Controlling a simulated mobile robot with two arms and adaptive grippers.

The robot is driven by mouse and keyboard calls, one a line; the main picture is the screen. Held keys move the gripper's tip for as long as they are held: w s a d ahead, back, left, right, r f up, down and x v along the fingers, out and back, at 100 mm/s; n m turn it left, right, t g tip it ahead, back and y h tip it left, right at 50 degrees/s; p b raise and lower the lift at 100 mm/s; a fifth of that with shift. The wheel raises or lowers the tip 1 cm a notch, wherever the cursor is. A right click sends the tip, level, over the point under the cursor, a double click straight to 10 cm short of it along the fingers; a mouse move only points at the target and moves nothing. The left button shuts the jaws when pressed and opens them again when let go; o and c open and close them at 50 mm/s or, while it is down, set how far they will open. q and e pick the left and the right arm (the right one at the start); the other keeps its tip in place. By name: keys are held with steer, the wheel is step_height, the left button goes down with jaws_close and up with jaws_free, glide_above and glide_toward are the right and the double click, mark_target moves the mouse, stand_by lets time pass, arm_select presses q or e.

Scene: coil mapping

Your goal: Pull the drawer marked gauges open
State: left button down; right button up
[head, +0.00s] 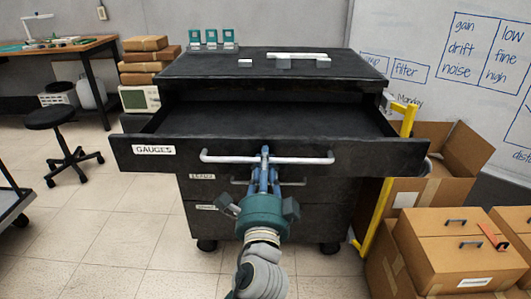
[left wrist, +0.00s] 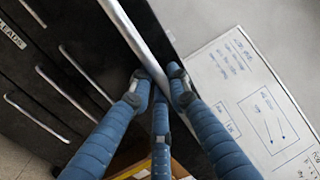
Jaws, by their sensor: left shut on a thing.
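The drawer marked GAUGES (head: 154,150) is the top drawer of a black cabinet (head: 270,62). It stands well out from the cabinet, and its bare dark floor (head: 275,116) shows. Its long pale bar handle (head: 220,157) runs across the front. My left gripper (head: 265,158) is at the middle of this handle, with its blue fingers shut on the bar. In the left wrist view the fingers (left wrist: 162,82) meet at the pale handle bar (left wrist: 135,36), which runs diagonally. My right gripper shows in neither view.
Two lower drawers (head: 245,188) are shut below. Several cardboard boxes (head: 455,245) and a yellow frame (head: 385,195) stand close on the right. A stool (head: 65,145) and a table (head: 70,48) are at the left.

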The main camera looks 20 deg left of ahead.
arm_select(q)
steer(key=shift+s+d, duration=0.15)
steer(key=shift+s, duration=0.3)
steer(key=c, duration=1.7)
jaws_free()
steer(key=v, duration=1.2)
